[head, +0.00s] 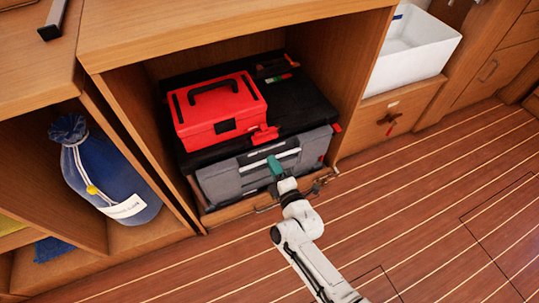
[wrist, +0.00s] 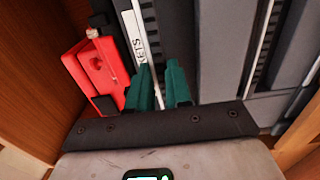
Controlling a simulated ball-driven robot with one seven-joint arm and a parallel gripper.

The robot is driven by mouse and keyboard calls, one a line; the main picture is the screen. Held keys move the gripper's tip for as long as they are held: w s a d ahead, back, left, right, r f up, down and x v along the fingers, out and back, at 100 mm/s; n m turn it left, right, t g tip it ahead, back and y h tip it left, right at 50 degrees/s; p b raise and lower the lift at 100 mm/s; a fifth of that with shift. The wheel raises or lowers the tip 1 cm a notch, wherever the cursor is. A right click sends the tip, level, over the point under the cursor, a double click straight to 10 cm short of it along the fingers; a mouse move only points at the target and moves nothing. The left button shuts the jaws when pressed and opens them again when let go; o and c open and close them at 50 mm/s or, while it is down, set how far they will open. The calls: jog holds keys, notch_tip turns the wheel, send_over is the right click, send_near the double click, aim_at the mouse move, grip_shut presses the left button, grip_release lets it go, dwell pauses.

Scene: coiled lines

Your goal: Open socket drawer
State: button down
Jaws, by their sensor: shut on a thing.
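A grey tool chest with drawers (head: 228,183) sits in the open cabinet bay, under a black top. In the wrist view, a white label strip (wrist: 133,28) ending in "KETS" marks the socket drawer, which looks closed or nearly so. My gripper (head: 275,166) is at the chest's front, near the upper light-coloured pull bar. In the wrist view, my gripper's two green fingers (wrist: 160,80) stand either side of a narrow pale edge beside the label, shut on what seems to be the drawer's handle. The fingertips hide the exact contact.
A red toolbox (head: 217,107) sits on the black top (head: 300,103). Wooden cabinet walls flank the bay. A blue bag (head: 105,178) is in the left compartment, and a white bin (head: 412,50) stands at the right. The striped floor (head: 420,220) in front is clear.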

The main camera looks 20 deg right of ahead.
jog(key=s+p, duration=0.4)
jog(key=s, duration=2.1)
jog(key=shift+p, duration=0.3)
jog(key=c, duration=1)
grip_release()
jog(key=shift+c, duration=0.2)
jog(key=shift+s, duration=0.1)
jog(key=s, duration=1)
jog(key=shift+s+p, duration=0.3)
jog(key=shift+s, duration=0.05)
